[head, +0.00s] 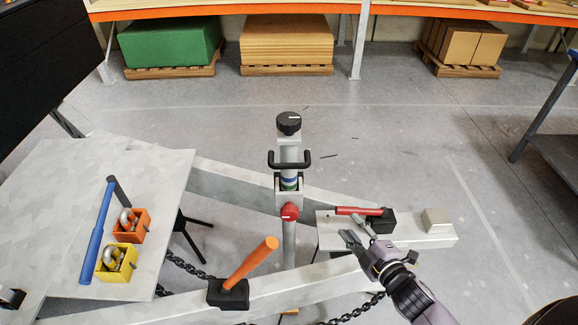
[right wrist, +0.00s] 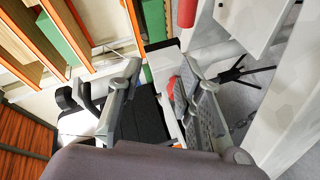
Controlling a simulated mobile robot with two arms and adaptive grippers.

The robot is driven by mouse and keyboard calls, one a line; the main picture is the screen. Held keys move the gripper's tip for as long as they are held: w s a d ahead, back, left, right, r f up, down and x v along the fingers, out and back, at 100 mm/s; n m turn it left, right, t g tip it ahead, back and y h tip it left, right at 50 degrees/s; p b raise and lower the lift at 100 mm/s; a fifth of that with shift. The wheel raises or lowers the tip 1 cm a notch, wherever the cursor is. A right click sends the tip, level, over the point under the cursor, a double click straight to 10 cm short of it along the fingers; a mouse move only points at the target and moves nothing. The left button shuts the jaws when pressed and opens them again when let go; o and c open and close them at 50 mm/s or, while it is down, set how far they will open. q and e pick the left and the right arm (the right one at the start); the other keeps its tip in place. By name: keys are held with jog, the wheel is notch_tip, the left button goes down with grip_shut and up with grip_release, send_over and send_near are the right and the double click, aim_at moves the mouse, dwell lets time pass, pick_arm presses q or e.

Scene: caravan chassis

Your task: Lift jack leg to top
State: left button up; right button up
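The jack leg (head: 289,242) stands upright in a clamp on the grey drawbar in the head view. It has a black top knob (head: 289,122), a two-sided black handle (head: 289,160), blue and green bands, and a red clamp knob (head: 289,212). My right gripper (head: 352,239) is to the right of the jack leg, apart from it, beside the red-handled lever (head: 358,211). In the right wrist view its two fingers (right wrist: 162,95) are spread, with no held object visible. Dark and red parts show beyond them, hard to identify. My left gripper is not in view.
A board (head: 160,190) at left carries a blue-handled tool (head: 97,232), an orange box (head: 132,226) and a yellow box (head: 117,263) with shackles. A chain (head: 185,265) hangs below.

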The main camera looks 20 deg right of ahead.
aim_at(289, 165)
jog(key=a+r+n+t+y, duration=0.2)
jog(key=a+r+n+y, duration=0.3)
jog(key=r+n+y, duration=0.55)
jog(key=w+a+r+p, duration=0.1)
jog(key=w+a, duration=0.1)
jog(key=w, duration=0.2)
jog(key=w+a+r+h+p, duration=0.1)
jog(key=w+a, duration=0.2)
jog(key=w, duration=0.2)
jog(key=w+a+n+h+p, duration=0.1)
jog(key=w+a, duration=0.2)
jog(key=w, duration=0.2)
jog(key=shift+r+p, duration=0.4)
jog(key=shift+g, duration=0.3)
jog(key=shift+c, duration=0.6)
grip_shut()
